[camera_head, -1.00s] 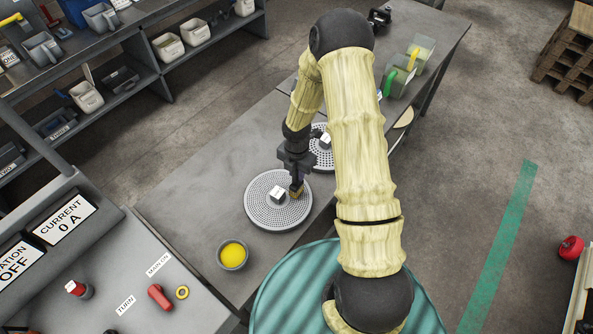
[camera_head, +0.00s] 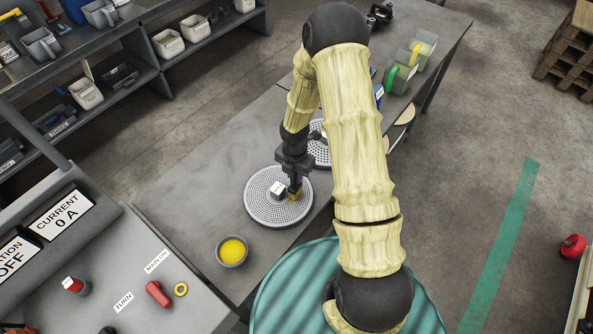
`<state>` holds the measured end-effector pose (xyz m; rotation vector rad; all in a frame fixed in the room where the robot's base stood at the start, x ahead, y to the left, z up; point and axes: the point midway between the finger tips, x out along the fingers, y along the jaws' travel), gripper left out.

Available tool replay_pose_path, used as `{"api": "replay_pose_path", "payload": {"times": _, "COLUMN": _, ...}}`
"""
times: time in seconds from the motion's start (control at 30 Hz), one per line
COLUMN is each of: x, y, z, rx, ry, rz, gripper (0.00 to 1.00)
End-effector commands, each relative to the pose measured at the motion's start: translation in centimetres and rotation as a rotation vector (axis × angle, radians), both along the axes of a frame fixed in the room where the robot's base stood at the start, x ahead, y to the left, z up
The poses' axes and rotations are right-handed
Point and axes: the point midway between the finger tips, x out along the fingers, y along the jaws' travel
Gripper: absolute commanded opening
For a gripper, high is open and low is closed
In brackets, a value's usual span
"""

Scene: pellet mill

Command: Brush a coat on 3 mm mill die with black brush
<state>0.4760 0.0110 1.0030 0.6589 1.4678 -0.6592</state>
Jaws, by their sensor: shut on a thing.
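A round perforated grey die (camera_head: 262,210) lies flat on the bench, with a small white-labelled block (camera_head: 277,188) at its middle. The label is too small to read, so I cannot tell its size. My gripper (camera_head: 296,181) points down over the right part of this die and is shut on a dark brush with tan bristles (camera_head: 296,195). The bristles appear at the die's face, right of the block; I cannot tell whether they touch. A second perforated die (camera_head: 320,156) lies behind, partly hidden by my arm. A bowl of yellow paste (camera_head: 232,252) stands in front.
Green and yellow-marked containers (camera_head: 408,65) stand on the far bench end. A control panel with a red switch (camera_head: 157,293) is at front left. Shelves with bins (camera_head: 88,95) stand at upper left. The bench (camera_head: 200,190) left of the die is clear.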

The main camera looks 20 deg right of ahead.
Motion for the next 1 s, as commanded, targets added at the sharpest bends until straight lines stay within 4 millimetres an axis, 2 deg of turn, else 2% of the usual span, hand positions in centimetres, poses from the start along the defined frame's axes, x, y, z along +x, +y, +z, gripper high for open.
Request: {"api": "replay_pose_path", "payload": {"times": 1.0, "x": -4.7, "y": 3.2, "z": -0.1, "rx": -0.001, "ry": 0.000, "rz": 0.001, "gripper": 0.00}}
